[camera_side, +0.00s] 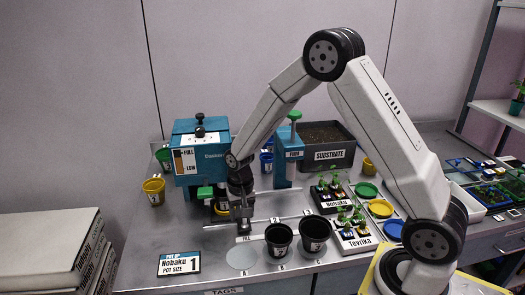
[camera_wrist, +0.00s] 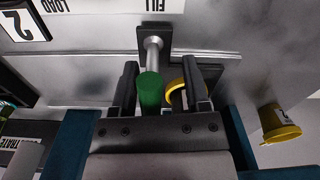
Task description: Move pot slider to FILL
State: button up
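The pot slider's green-topped handle (camera_wrist: 150,92) shows in the wrist view, on a metal post rising from a dark plate (camera_wrist: 153,38). My gripper (camera_wrist: 162,85) is open around the green handle: the left finger is close beside it and a gap shows at the right finger. In the side view my gripper (camera_side: 243,222) is low over the rail, just above the FILL label (camera_side: 244,238), and it hides the handle. The FILL label is upside down in the wrist view (camera_wrist: 158,5), close to the dark plate. A yellow pot (camera_wrist: 174,92) shows partly behind the right finger.
The blue dispenser (camera_side: 203,160) stands close left of my arm. Black pots (camera_side: 278,240) stand right of the FILL label. The substrate bin (camera_side: 327,156) and seedling trays (camera_side: 355,238) are farther right. A Nobaku card (camera_side: 180,263) lies at front left.

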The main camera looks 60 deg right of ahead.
jog(key=shift+r, duration=3.95)
jog(key=shift+s, duration=0.15)
jog(key=shift+s+a+r+n, duration=0.1)
jog(key=shift+s+a+n, duration=0.2)
jog(key=shift+s, duration=0.2)
jog(key=s+a+n+t, duration=0.1)
jog(key=s+n, duration=0.1)
jog(key=s, duration=0.2)
jog(key=s+a+n, duration=0.1)
jog(key=s+n, duration=0.1)
jog(key=s, duration=0.3)
jog(key=s+a+n+t, duration=0.1)
jog(key=s+n, duration=0.1)
jog(key=s, duration=0.2)
jog(key=shift+s+n+t, duration=0.3)
